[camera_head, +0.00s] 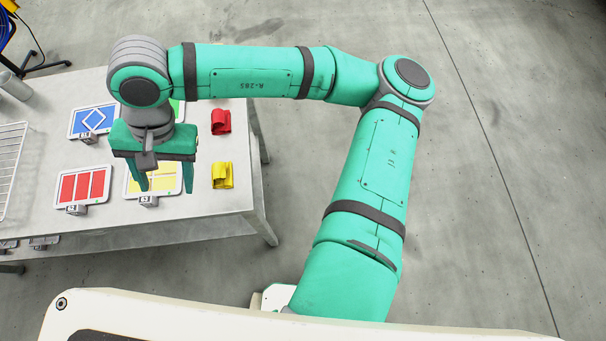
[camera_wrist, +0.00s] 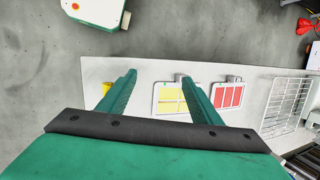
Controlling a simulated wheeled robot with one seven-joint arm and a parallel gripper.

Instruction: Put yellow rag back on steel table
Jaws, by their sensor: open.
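A yellow rag (camera_head: 222,176) lies folded on the steel table (camera_head: 225,206), near its right edge and to the right of the yellow-patterned panel. In the wrist view the yellow rag (camera_wrist: 107,89) shows at the left, partly hidden behind a finger. My gripper (camera_head: 164,190) is open and empty, pointing down above the yellow panel (camera_head: 140,186), to the left of the rag and apart from it. In the wrist view my gripper (camera_wrist: 158,82) has its two fingers spread wide with nothing between them.
A red rag (camera_head: 221,122) lies behind the yellow one. A red panel (camera_head: 83,188) and a blue panel (camera_head: 93,120) lie further left on the table. A wire rack (camera_head: 10,160) stands at the table's left. Open concrete floor lies to the right.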

